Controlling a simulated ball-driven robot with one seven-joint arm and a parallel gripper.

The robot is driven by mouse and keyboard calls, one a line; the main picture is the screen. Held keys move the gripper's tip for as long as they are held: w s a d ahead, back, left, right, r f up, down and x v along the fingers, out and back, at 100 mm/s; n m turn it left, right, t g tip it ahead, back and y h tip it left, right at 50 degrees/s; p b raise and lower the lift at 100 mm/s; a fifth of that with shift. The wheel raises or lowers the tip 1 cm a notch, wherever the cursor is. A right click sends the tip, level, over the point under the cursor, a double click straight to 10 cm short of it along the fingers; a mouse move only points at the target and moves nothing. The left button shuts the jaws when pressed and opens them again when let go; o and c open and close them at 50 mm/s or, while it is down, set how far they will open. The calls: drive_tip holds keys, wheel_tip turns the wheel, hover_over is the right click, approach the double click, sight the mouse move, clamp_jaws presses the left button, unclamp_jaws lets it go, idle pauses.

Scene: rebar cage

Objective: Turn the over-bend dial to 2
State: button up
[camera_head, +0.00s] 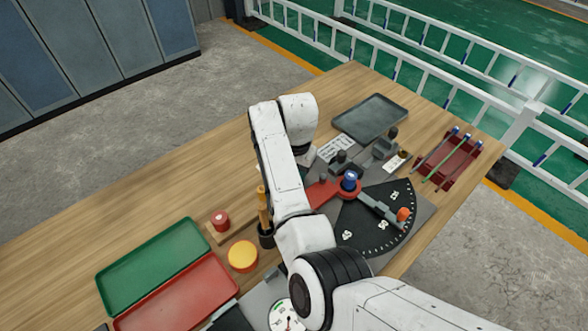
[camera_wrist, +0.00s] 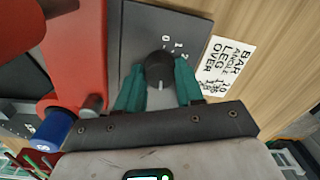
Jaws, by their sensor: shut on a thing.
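The over-bend dial (camera_wrist: 158,70) is a round black knob on a dark grey plate in the wrist view. The numbers 0, 1 and 2 are printed beside it in small white figures, and a white mark shows near its lower edge. I cannot tell which number the dial is set to. My gripper (camera_wrist: 159,82) has its two teal fingers on either side of the knob, shut on it. In the head view my arm covers the dial and the fingertips.
A red bending arm (camera_wrist: 75,60) with a blue-topped pin (camera_wrist: 58,125) is close beside my gripper. A label card (camera_wrist: 225,65) lies on the wooden bench. A black angle scale (camera_head: 375,225), grey tray (camera_head: 370,118), green tray (camera_head: 150,265) and yellow button (camera_head: 242,256) surround my arm.

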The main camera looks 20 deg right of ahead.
drive_tip(key=n+p, duration=0.3)
drive_tip(key=n, duration=0.2)
drive_tip(key=shift+r+n, duration=0.15)
drive_tip(key=shift+n, duration=0.15)
drive_tip(key=n+p, duration=0.1)
drive_tip(key=n, duration=0.4)
drive_tip(key=shift+w+p, duration=0.15)
drive_tip(key=shift+p, duration=0.15)
drive_tip(key=n, duration=0.5)
drive_tip(key=shift+n+p, duration=0.3)
drive_tip(key=shift+n, duration=0.1)
drive_tip(key=n, duration=0.4)
drive_tip(key=shift+n+g, duration=0.3)
drive_tip(key=shift+n, duration=0.1)
drive_tip(key=shift+w+a, duration=0.1)
drive_tip(key=o, duration=1)
drive_tip(key=shift+o, duration=0.2)
